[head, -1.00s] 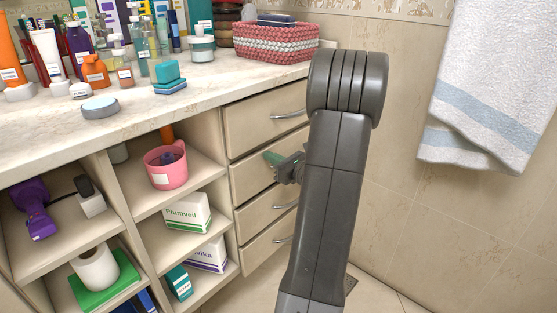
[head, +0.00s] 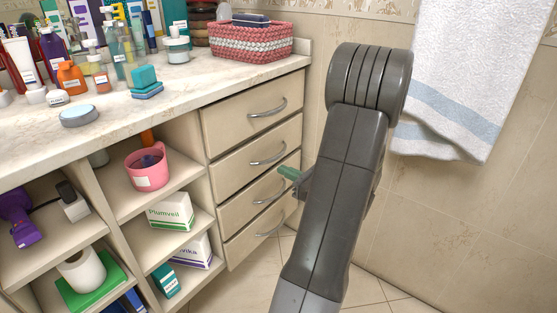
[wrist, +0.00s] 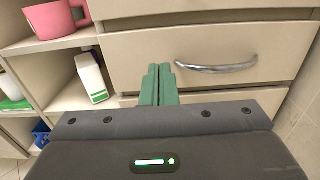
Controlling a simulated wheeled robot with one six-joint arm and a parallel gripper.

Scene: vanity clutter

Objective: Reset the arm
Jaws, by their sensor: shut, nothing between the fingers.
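My gripper shows in the wrist view (wrist: 159,72) with its two green fingers together and nothing between them. In the head view, one green fingertip of my gripper (head: 289,173) shows beside my grey arm, in front of the drawer stack (head: 235,168). The rest of the gripper is hidden behind my arm. I cannot tell how far the fingertips are from the drawers.
Open shelves left of the drawers hold a pink mug (head: 148,167), a Plumveil box (head: 170,213) and a paper roll (head: 82,270). The counter (head: 180,98) carries bottles and a woven basket (head: 250,42). A towel (head: 460,75) hangs at the right. Tiled floor shows below the drawers.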

